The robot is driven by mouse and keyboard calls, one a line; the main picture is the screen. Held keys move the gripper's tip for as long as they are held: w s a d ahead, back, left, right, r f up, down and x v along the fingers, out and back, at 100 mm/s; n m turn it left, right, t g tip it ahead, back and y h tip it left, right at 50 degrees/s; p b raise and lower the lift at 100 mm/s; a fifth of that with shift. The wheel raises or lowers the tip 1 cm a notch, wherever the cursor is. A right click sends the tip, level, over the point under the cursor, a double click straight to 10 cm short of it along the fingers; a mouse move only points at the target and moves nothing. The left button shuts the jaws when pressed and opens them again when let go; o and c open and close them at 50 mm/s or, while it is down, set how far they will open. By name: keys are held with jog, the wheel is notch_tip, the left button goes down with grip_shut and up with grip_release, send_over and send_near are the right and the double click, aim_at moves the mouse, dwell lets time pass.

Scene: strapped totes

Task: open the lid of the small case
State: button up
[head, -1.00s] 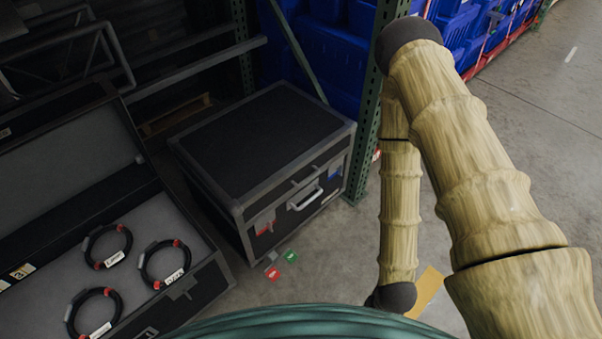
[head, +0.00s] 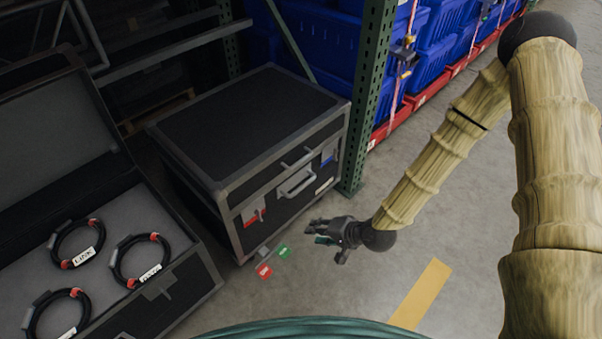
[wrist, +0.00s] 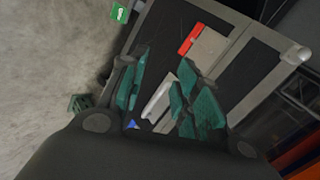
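The small case (head: 250,120) is black with grey metal edges, and its lid is shut. Its front carries a handle (head: 296,182), a red tag (head: 254,214) by the left latch and a blue tag (head: 327,161) at the right. My gripper (head: 322,236) is open and empty, in front of the case and apart from it, low over the floor. In the wrist view, the two green-padded fingers (wrist: 160,90) are spread, with the case front (wrist: 228,75) beyond them. The light handle shows between the fingers. The right latch is hard to make out.
An open black case (head: 185,285) with several looped cables stands at the left. A green rack post (head: 368,100) rises by the case's right side, with blue totes (head: 430,85) behind. Green and red tags (head: 274,262) lie on the floor. Free floor lies at the right.

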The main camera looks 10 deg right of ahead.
jog(key=w+d+r+m+t+y+b, duration=0.25)
jog(key=w+b, duration=0.25)
jog(key=w, duration=0.5)
jog(key=m+t+b, duration=0.1)
jog(key=t+b, duration=0.2)
jog(key=b, duration=0.1)
send_near(302, 161)
jog(key=shift+y, duration=0.35)
jog(key=x, duration=0.3)
jog(key=b+x, duration=0.1)
jog(key=x, duration=0.6)
jog(key=shift+w+d+f+b, duration=0.1)
jog(key=shift+w+f+b, duration=0.2)
jog(key=shift+f, duration=0.1)
jog(key=shift+s, duration=0.1)
grip_shut()
